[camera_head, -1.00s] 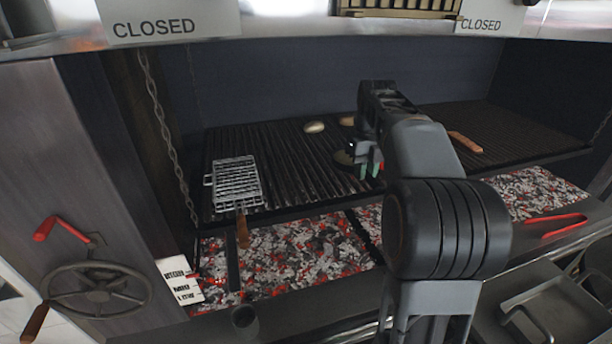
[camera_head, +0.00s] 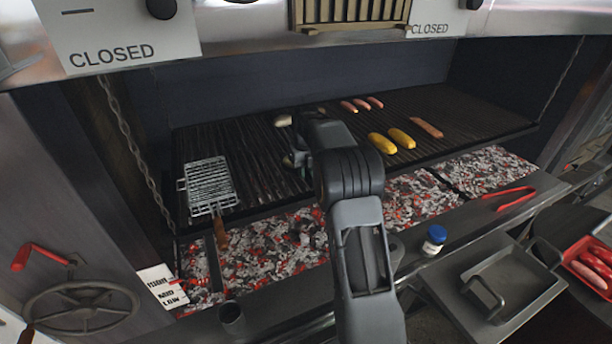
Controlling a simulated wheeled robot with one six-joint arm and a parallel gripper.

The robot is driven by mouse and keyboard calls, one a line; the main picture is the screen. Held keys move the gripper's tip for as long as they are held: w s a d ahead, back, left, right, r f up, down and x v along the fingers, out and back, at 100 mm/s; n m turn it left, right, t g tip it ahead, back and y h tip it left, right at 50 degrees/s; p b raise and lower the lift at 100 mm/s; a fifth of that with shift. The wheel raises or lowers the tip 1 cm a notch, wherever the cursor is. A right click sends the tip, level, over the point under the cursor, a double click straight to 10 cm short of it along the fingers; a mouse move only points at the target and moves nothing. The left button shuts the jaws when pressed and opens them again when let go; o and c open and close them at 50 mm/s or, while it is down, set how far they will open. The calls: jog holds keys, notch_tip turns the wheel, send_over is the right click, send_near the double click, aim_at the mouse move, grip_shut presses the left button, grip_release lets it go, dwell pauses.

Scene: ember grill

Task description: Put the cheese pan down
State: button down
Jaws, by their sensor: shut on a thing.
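My gripper (camera_head: 299,160) is low over the left-middle part of the grill grate (camera_head: 250,150), mostly hidden behind my own arm. It is shut on the cheese pan (camera_head: 287,161), of which only a small dark edge shows to the left of the jaws. The pan's contents are hidden. The pan is at or just above the bars near the front half of the grate; I cannot tell whether it touches them.
A wire grill basket (camera_head: 210,186) lies at the grate's left. A pale bun (camera_head: 283,121), yellow corn cobs (camera_head: 382,143) and several sausages (camera_head: 426,128) lie on the grate. Glowing coals (camera_head: 265,250) are below.

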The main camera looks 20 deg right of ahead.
jog(key=shift+f, duration=1.2)
jog(key=shift+f, duration=0.2)
jog(key=c, duration=1)
grip_release()
